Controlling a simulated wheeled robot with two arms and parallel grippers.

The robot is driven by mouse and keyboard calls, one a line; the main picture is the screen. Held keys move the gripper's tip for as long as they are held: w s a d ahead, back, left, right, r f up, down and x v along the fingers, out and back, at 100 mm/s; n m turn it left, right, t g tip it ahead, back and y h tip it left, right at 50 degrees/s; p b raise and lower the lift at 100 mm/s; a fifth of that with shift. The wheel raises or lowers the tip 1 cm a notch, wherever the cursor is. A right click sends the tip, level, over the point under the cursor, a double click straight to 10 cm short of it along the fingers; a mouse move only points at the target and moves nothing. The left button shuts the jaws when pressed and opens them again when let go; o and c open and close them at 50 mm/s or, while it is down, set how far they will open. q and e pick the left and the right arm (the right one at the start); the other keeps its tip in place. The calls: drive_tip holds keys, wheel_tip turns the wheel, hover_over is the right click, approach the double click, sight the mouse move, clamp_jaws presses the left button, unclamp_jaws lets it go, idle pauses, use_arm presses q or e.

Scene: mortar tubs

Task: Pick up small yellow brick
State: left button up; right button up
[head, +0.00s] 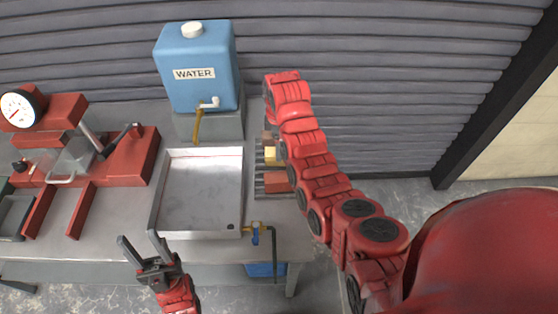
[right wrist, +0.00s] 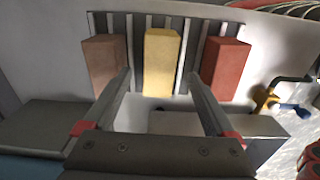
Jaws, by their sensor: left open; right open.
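The small yellow brick (right wrist: 163,62) stands on a slatted rack in the right wrist view, between a brown brick (right wrist: 103,63) and a red brick (right wrist: 226,65). It also shows in the head view (head: 271,155), partly covered by my right arm. My right gripper (right wrist: 159,76) is open, with its fingertips apart on either side of the yellow brick's lower part in the picture. In the head view the right gripper is hidden. My left gripper (head: 138,237) is open and empty at the table's front edge.
The slatted rack (right wrist: 138,30) lies right of a shallow metal tray (head: 201,151). A blue water tank (head: 198,70) stands behind. A red press (head: 120,160) with a gauge is at left. A tap (head: 255,230) sits at the tray's front right corner.

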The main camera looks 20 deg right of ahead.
drive_tip(key=shift+f+p, duration=0.1)
drive_tip(key=shift+p, duration=0.2)
wheel_tip(320, 180, down, 3)
drive_tip(key=shift+p, duration=1.25)
drive_tip(key=shift+f, duration=0.95)
clamp_jaws()
